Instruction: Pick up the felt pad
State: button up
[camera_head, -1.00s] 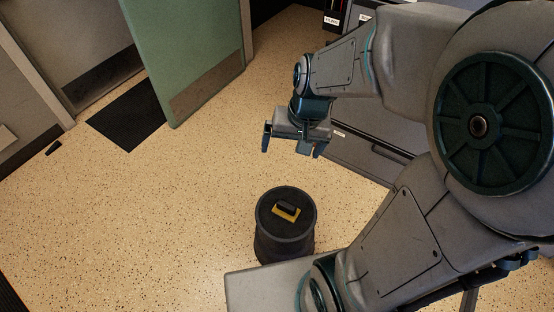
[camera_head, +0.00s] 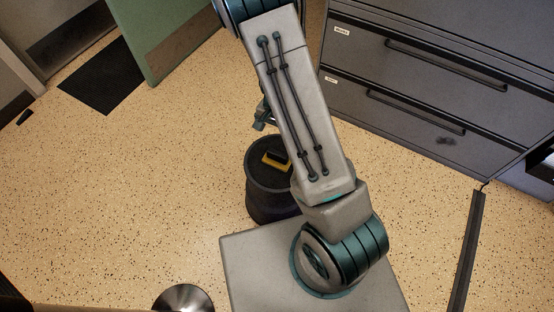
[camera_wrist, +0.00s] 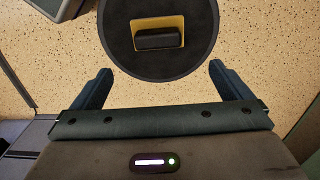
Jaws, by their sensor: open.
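The felt pad (camera_head: 268,163) seems to be the small yellow piece lying flat on top of a round black stool or bin (camera_head: 268,200). A black block (camera_wrist: 158,40) sits on the yellow piece; I cannot tell whether it is part of the pad. The yellow pad (camera_wrist: 150,22) shows at the top of the wrist view, ahead of my fingers. My gripper (camera_wrist: 160,69) is open and empty, fingers spread either side of the round top's near edge. In the head view my gripper (camera_head: 262,117) is mostly hidden behind my arm, near the stool.
A grey drawer cabinet (camera_head: 430,85) stands at the right. A green door (camera_head: 165,35) stands open at the upper left by a black mat (camera_head: 105,80). A shiny round metal object (camera_head: 183,299) is at the bottom.

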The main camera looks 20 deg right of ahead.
notch_tip(320, 180, down, 7)
jog(key=shift+r+b, duration=0.1)
jog(key=shift+b, duration=0.85)
jog(key=shift+s+d+f+b, duration=0.1)
jog(key=shift+f+b, duration=0.45)
jog(key=shift+f, duration=0.85)
jog(key=shift+s+f+b, duration=0.1)
jog(key=shift+f+b, duration=0.4)
jog(key=shift+f, duration=0.85)
jog(key=c, duration=1.1)
